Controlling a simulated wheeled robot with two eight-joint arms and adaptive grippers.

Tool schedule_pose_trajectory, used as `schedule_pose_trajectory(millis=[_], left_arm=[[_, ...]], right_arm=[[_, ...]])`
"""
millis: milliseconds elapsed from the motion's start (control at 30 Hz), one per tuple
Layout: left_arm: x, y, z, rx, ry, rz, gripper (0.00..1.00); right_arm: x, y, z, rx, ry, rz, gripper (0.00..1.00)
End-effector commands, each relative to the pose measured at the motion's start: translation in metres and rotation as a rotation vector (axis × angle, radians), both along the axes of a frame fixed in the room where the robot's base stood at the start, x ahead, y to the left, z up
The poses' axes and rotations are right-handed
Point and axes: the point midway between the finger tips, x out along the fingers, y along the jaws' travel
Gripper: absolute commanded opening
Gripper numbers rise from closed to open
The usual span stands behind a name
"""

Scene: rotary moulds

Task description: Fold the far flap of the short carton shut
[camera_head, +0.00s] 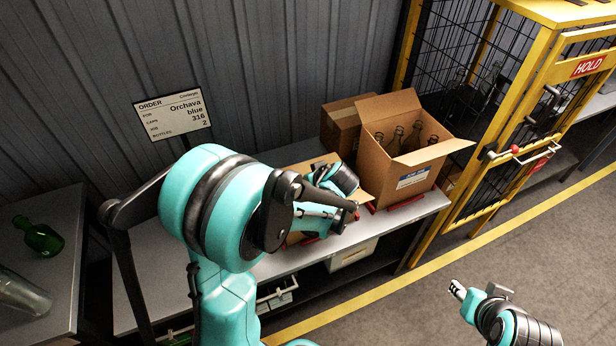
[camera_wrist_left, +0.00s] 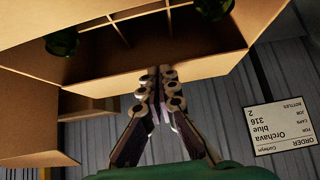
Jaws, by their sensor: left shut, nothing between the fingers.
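The short carton (camera_head: 302,171) stands on the bench, mostly hidden behind my left arm in the head view. In the left wrist view, which is upside down, its inside shows dividers (camera_wrist_left: 118,30) and green bottles (camera_wrist_left: 62,42). A tan panel along its wall-side edge, apparently the far flap (camera_wrist_left: 110,80), stands out from the opening and is not folded over it. My left gripper (camera_wrist_left: 160,74) is shut and empty, its fingertips overlapping this panel; I cannot tell if they touch. My right gripper (camera_head: 457,289) is over the floor, away from the bench, too small to judge.
A taller open carton (camera_head: 408,182) with clear bottles stands to the right, with a closed brown carton (camera_head: 342,126) behind. The order sign (camera_head: 172,115) is at the wall. A yellow-framed cage (camera_head: 480,120) bounds the right. A green bottle (camera_head: 40,238) lies on the left table.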

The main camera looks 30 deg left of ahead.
Motion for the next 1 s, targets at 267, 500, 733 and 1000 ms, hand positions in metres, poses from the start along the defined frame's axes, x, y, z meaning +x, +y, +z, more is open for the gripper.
schedule_pose_trajectory(millis=[267,500,733,1000], left_arm=[[-0.0014,-0.0017,-0.0083,-0.002,0.001,0.001,0.00],[-0.0017,-0.0020,-0.0095,-0.003,0.001,0.001,0.00],[-0.0018,-0.0019,-0.0096,-0.004,0.002,0.001,0.00],[0.0012,0.0020,-0.0129,-0.003,0.002,0.002,0.00]], right_arm=[[0.0001,0.0000,-0.0068,0.000,0.000,0.000,0.40],[0.0000,0.0000,-0.0074,0.000,0.000,0.000,0.40],[0.0000,0.0000,-0.0075,0.000,0.000,0.000,0.40],[0.0001,0.0000,-0.0109,0.000,0.000,0.000,0.40]])
